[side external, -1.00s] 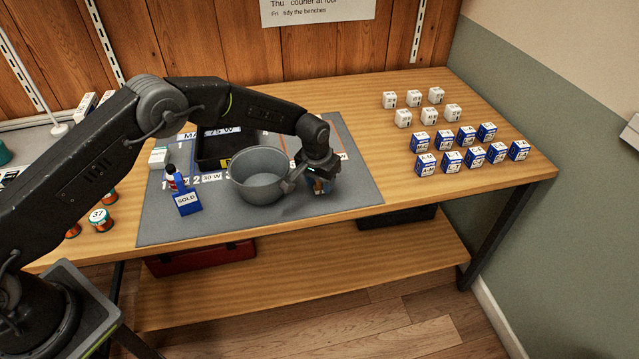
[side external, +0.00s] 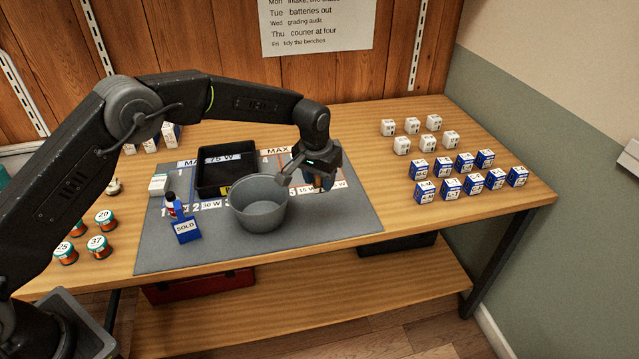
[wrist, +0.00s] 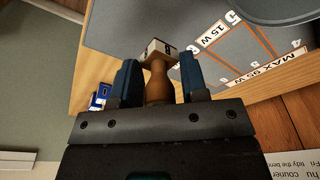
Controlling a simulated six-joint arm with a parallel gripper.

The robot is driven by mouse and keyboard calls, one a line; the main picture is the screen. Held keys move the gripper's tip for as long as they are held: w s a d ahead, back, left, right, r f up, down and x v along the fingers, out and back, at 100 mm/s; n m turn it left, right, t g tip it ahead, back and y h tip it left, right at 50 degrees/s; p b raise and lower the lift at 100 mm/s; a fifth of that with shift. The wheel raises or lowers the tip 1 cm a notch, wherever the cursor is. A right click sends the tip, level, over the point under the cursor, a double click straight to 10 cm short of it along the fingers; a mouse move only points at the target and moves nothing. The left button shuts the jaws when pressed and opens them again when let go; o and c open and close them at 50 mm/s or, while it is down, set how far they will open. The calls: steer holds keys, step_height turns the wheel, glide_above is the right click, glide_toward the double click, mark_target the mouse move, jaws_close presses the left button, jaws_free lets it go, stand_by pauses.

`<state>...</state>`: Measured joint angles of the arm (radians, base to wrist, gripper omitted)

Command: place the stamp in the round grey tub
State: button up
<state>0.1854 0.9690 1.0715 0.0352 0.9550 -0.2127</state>
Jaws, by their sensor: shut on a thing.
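The round grey tub (side external: 262,216) stands upright on the grey mat, in the middle of the side external view. My gripper (side external: 318,180) is just right of the tub and raised above the mat. In the wrist view my gripper (wrist: 158,78) has its two blue fingers shut on the stamp (wrist: 157,86). The stamp has a brown wooden handle between the fingers and a pale block with dark marks beyond the fingertips. In the side external view the stamp is mostly hidden by the gripper.
A black tray (side external: 212,188) sits behind the tub on the mat (side external: 320,222). Several white boxes (side external: 402,145) and blue-and-white boxes (side external: 470,183) are at right. Orange-green jars (side external: 98,247) stand at left.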

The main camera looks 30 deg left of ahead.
steer(key=s+a+r, duration=0.1)
steer(key=a, duration=0.1)
steer(key=s+a+r, duration=0.1)
steer(key=a+r, duration=0.2)
steer(key=a, duration=0.2)
steer(key=shift+s+a+r, duration=0.1)
steer(key=shift+s+r, duration=0.1)
steer(key=shift+s, duration=0.2)
steer(key=s+a+r, duration=0.3)
steer(key=s+a, duration=0.1)
steer(key=a, duration=0.1)
steer(key=shift+s+a+f, duration=0.1)
steer(key=shift+a+f, duration=0.05)
steer(key=shift+f, duration=2.6)
steer(key=shift+s+a+f, duration=0.1)
steer(key=shift+f, duration=2.65)
steer(key=o, duration=1)
